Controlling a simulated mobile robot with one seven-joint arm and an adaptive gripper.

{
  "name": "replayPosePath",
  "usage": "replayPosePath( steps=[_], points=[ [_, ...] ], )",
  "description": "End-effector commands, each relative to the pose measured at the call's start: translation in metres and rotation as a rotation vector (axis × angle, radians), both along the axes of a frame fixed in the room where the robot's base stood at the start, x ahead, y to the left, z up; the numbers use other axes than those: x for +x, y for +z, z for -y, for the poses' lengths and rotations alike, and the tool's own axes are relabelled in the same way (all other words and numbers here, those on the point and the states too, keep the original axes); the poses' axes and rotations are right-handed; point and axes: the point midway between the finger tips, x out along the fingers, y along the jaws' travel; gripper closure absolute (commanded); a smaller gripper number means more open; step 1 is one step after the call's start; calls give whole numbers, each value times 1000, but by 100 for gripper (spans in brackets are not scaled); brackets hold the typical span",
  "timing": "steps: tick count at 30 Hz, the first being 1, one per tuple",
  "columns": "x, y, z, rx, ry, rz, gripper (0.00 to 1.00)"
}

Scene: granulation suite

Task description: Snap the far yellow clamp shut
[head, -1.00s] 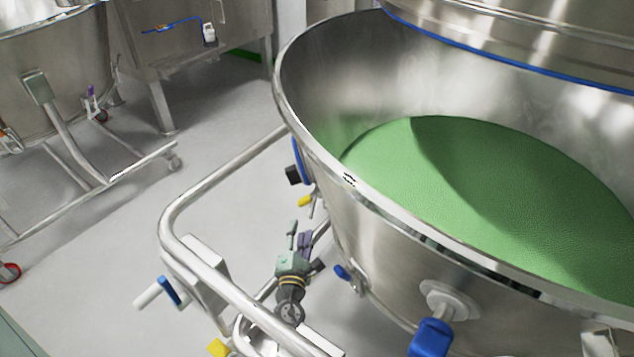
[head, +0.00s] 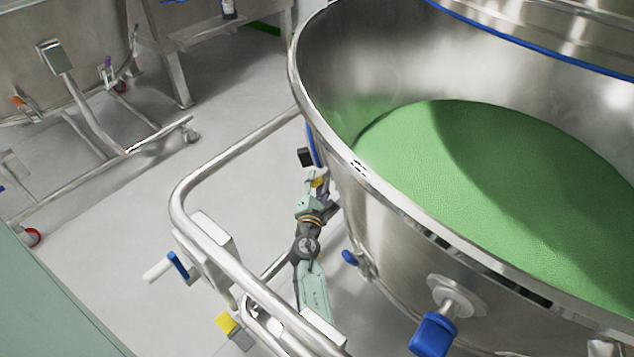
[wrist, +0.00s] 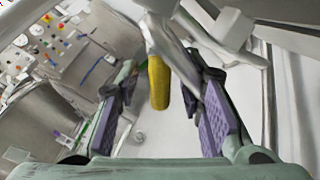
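The far yellow clamp (head: 318,182) shows as a small yellow patch beside the bowl's outer wall, partly hidden by my gripper. In the wrist view its yellow handle (wrist: 158,82) hangs from a metal part, between my two fingers. My gripper (wrist: 168,105) is open, with one purple-padded finger on each side of the handle and a visible gap to both. In the head view my gripper (head: 314,188) is right at the clamp. Another yellow clamp handle (head: 227,322) is nearer, at the lower left by the frame.
The large steel bowl (head: 350,200) with green granules (head: 480,160) fills the right. A tubular rail (head: 235,155) loops around my arm. A blue-handled fitting (head: 433,334) juts from the bowl. Open floor (head: 120,230) lies to the left.

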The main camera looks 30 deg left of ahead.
Motion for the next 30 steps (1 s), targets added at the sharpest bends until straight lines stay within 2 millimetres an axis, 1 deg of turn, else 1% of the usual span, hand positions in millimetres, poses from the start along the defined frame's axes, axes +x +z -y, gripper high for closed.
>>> replayPosePath(
  steps=[8, 24, 30],
  points=[
    [1, 0, -1, 1, 0, 0, 65],
    [1, 0, -1, 1, 0, 0, 100],
    [1, 0, -1, 1, 0, 0, 100]
  ],
)
